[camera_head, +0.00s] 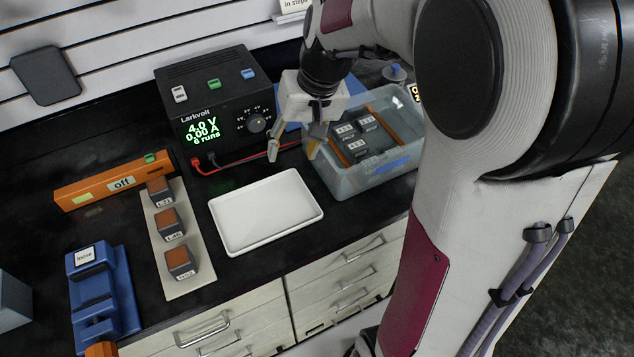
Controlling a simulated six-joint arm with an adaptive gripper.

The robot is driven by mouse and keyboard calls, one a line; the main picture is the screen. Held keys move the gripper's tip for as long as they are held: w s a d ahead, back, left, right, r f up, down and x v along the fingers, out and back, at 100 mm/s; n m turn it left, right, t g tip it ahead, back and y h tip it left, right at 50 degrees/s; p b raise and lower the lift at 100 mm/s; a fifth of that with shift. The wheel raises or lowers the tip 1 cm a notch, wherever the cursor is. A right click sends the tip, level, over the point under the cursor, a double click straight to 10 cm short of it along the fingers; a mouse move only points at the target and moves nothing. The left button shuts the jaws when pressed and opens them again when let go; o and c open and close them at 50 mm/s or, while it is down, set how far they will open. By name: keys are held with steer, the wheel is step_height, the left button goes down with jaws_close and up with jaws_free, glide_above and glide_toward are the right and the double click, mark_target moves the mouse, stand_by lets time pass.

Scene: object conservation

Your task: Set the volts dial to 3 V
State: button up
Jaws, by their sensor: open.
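The volts dial (257,124) is a dark round knob on the front of the black Larkvolt power supply (205,82), with small markings around it. The green display (202,131) reads 4.0 V, 0.00 A and 6 runs. My gripper (293,152) points down, open and empty, in front of and to the right of the dial, apart from it. Its fingers hang near the left end of the clear tub. The dial is not covered by my gripper, but its pointer is too small to read.
A clear tub (372,184) with labelled blocks stands at right. A white tray (265,212) lies in front of the supply, with red and black leads (240,160) behind it. Labelled blocks on a beige strip (190,284), an orange bar (80,193) and a blue vise (103,290) are at left.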

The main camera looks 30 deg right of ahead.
steer(key=s+r, duration=0.1)
steer(key=s, duration=0.5)
steer(key=s+a+r+h, duration=0.1)
steer(key=s+r, duration=0.1)
steer(key=s, duration=0.4)
steer(key=shift+s+a+r+n+t+h, duration=0.25)
steer(key=shift+a+n+t+h, duration=0.05)
steer(key=shift+n, duration=0.1)
stand_by(0.4)
steer(key=w+a+f+n+h, duration=0.1)
steer(key=w, duration=1.1)
steer(key=w+a+f+n+t+h, duration=0.1)
steer(key=w+h, duration=0.1)
steer(key=w, duration=1.1)
steer(key=shift+w+a+f+t, duration=0.2)
steer(key=shift+a+f+t, duration=0.05)
steer(key=shift+a+t, duration=0.05)
steer(key=shift+f, duration=0.1)
